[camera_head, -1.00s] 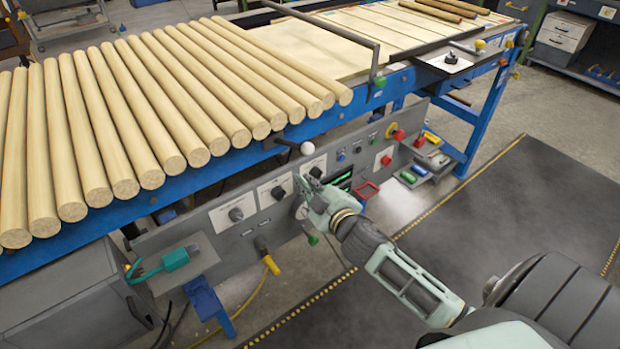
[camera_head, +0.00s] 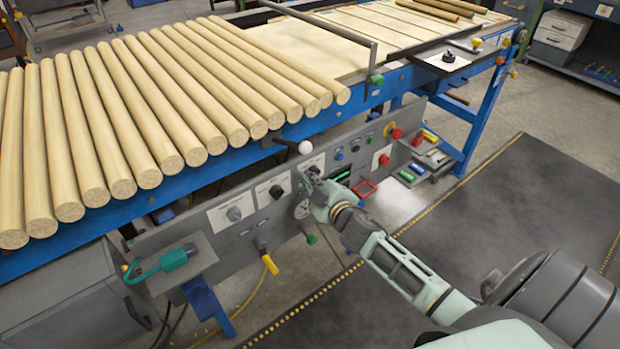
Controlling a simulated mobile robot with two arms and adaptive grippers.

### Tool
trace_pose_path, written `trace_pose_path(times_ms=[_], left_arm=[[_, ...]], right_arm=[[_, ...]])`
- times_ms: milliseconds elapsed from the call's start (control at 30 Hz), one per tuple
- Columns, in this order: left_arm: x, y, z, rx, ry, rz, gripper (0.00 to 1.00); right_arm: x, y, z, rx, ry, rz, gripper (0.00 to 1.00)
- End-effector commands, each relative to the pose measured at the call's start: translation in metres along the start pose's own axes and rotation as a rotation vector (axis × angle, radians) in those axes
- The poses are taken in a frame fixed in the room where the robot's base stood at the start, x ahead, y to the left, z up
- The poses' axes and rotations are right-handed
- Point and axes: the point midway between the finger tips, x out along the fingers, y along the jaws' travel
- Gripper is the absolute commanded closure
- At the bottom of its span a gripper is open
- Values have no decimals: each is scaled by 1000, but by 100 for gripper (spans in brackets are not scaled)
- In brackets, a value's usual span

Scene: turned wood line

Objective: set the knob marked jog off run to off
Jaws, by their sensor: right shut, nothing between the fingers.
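The grey control panel under the blue conveyor carries a row of knobs on white plates: a left knob (camera_head: 234,214), a middle knob (camera_head: 276,191) and a right knob (camera_head: 314,170). Their markings are too small to read, so I cannot tell which is marked jog off run, nor where any pointer stands. My right gripper (camera_head: 306,181) is shut and empty, its fingertips in front of the panel close beside the right knob. I cannot tell whether they touch it. My left gripper is out of view.
A white ball-ended lever (camera_head: 305,147) sticks out just above the right knob. A red button (camera_head: 384,160), a red frame (camera_head: 363,188) and a green lit display lie to the right. A yellow-handled valve (camera_head: 269,264) hangs below. Wooden rods (camera_head: 130,110) cover the conveyor. Floor in front is open.

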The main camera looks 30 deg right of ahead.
Motion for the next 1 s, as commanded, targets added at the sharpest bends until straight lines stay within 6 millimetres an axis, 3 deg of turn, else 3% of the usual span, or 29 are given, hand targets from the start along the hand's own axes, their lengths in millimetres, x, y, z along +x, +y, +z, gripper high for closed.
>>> trace_pose_path(times_ms=[1000], left_arm=[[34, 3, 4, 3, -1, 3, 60]], right_arm=[[4, -18, 15, -247, -1, 63, 100]])
